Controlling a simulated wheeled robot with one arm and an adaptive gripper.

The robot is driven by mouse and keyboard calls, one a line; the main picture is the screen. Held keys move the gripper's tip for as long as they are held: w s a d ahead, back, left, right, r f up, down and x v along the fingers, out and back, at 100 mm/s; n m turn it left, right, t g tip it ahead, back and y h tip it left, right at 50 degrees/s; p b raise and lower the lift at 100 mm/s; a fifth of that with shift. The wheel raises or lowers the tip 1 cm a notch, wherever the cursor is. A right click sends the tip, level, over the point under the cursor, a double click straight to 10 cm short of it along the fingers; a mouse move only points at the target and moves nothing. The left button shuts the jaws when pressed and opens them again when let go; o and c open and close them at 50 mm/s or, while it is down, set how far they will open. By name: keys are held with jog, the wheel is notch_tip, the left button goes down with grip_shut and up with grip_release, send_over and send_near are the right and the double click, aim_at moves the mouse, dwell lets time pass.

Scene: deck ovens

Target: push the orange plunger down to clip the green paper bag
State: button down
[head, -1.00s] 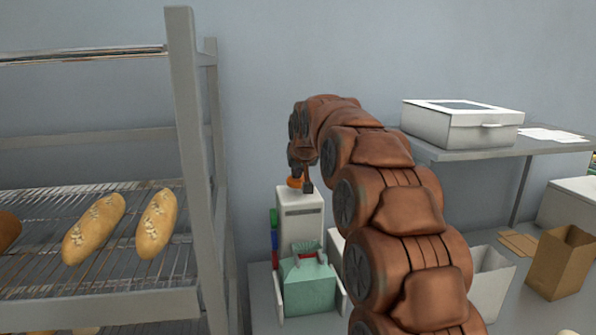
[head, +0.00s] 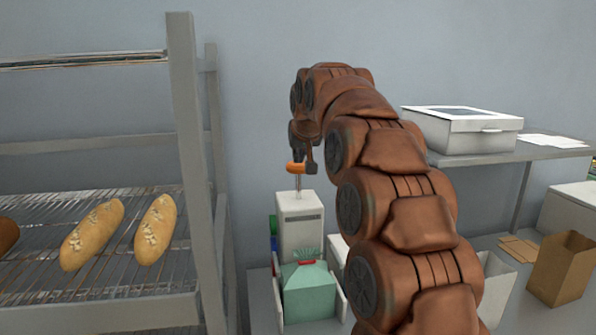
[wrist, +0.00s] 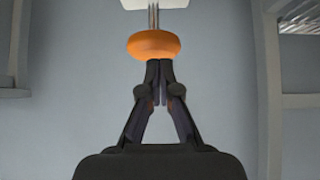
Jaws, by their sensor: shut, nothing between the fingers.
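The orange plunger (head: 297,168) stands raised on a thin metal rod above the white clipping machine (head: 300,230). My gripper (head: 305,168) is shut and empty, with its fingertips at the plunger's top. In the wrist view the shut fingertips (wrist: 160,65) meet or nearly meet the orange knob (wrist: 153,45); contact is unclear. The green paper bag (head: 308,292) stands in front of the machine between pale side walls. Its top is gathered, and a small red piece (head: 307,262) sits across its neck.
A rack (head: 183,150) with bread loaves stands at left. A shelf (head: 510,154) holding a white box (head: 462,130) is at right, with a brown paper bag (head: 561,268) below. Red, blue and green pieces (head: 274,243) line the machine's left side.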

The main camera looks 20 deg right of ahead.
jog(key=shift+b+v, duration=0.55)
jog(key=shift+v, duration=2.05)
jog(key=s+a+f+g, duration=0.3)
jog(key=s+f, duration=0.8)
jog(key=s, duration=0.4)
jog(key=s+a+f+n+g+y, duration=0.1)
jog(key=s+a+f+g, duration=0.3)
jog(key=s+f, duration=0.8)
jog(key=s+a+f+n+g, duration=0.1)
jog(key=s+a+f+g, duration=0.2)
jog(key=s+f, duration=0.8)
jog(key=s+a, duration=0.2)
jog(key=s, duration=0.6)
jog(key=shift+s+a+f+g+y, duration=0.2)
jog(key=shift+s+a+g+y, duration=0.1)
jog(key=shift+y, duration=0.1)
